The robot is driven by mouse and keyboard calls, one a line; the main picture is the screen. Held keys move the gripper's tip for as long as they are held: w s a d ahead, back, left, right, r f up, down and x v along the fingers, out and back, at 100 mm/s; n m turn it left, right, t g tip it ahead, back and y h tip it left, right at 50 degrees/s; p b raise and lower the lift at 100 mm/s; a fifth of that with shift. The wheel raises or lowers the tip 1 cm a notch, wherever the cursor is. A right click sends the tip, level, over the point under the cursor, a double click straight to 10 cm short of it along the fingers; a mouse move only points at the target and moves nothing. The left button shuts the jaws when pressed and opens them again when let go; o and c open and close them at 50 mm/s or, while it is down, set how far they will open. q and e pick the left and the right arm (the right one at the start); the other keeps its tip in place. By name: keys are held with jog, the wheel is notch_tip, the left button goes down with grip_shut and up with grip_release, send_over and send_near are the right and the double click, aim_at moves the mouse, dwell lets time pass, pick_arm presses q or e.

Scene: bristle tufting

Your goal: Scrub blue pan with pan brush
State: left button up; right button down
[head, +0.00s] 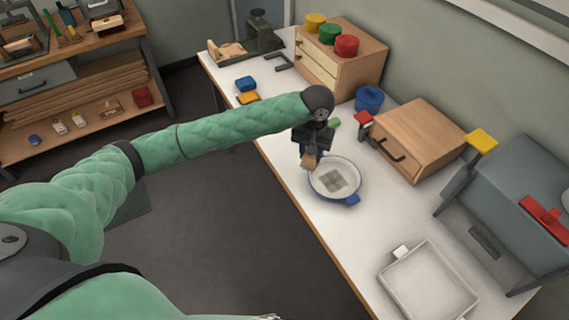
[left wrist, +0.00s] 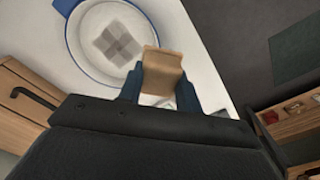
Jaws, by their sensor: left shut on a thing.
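The blue pan (head: 320,187) lies on the white worktop. It has a pale inside, a blue rim and a blue handle (head: 352,200) towards the front right. A grey checkered patch (head: 335,181) marks its middle; the pan also shows in the left wrist view (left wrist: 85,50). My left gripper (head: 306,152) is at the pan's back-left rim, shut on a tan block-like piece, which looks like the pan brush (left wrist: 162,70). In the head view the brush (head: 308,162) is beside the rim, off the patch. Its bristles are hidden, and I cannot tell whether it touches the pan. My right gripper is out of view.
A wooden box with a dark handle (head: 420,138) stands right of the pan. A blue cup (head: 369,98) is behind it. A white tray (head: 385,285) lies nearer, beside a grey machine (head: 520,190). Worktop between pan and tray is clear.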

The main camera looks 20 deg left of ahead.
pick_arm(q)
jog(key=w+d+r+n, duration=0.1)
jog(key=w+d+r, duration=0.2)
jog(key=d, duration=0.4)
jog(key=shift+d+f, duration=0.15)
jog(key=shift+f, duration=3.8)
